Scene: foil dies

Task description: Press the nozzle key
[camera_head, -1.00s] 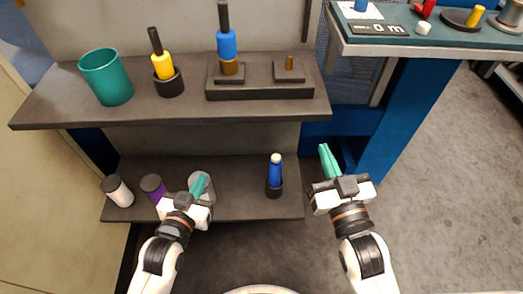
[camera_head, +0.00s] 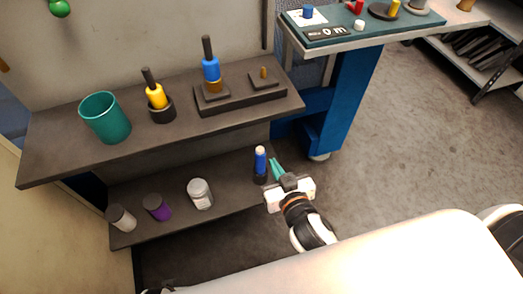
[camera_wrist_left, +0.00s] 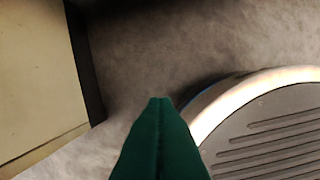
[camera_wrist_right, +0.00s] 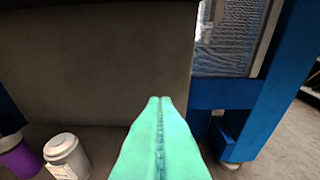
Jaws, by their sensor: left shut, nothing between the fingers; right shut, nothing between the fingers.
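No part that I can surely name as the nozzle key shows. The teal bench top (camera_head: 345,32) at the upper right carries a dark readout (camera_head: 327,32) and small coloured pieces: a blue one (camera_head: 308,12), a red one (camera_head: 355,7), a white one (camera_head: 359,25) and a yellow one (camera_head: 394,9). My right gripper (camera_head: 275,166) is shut and empty beside the lower shelf, close to a blue bottle in a dark holder. Its closed fingers (camera_wrist_right: 160,102) fill the middle of the right wrist view. My left gripper (camera_wrist_left: 160,102) is shut and empty above the floor.
The upper shelf (camera_head: 60,155) bears a teal cup (camera_head: 105,118), a yellow-handled tool (camera_head: 157,97) and a blue-handled tool (camera_head: 211,70) on a dark block. The lower shelf (camera_head: 178,228) holds several jars and the blue bottle (camera_head: 260,160). A blue bench leg (camera_head: 345,105) stands right.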

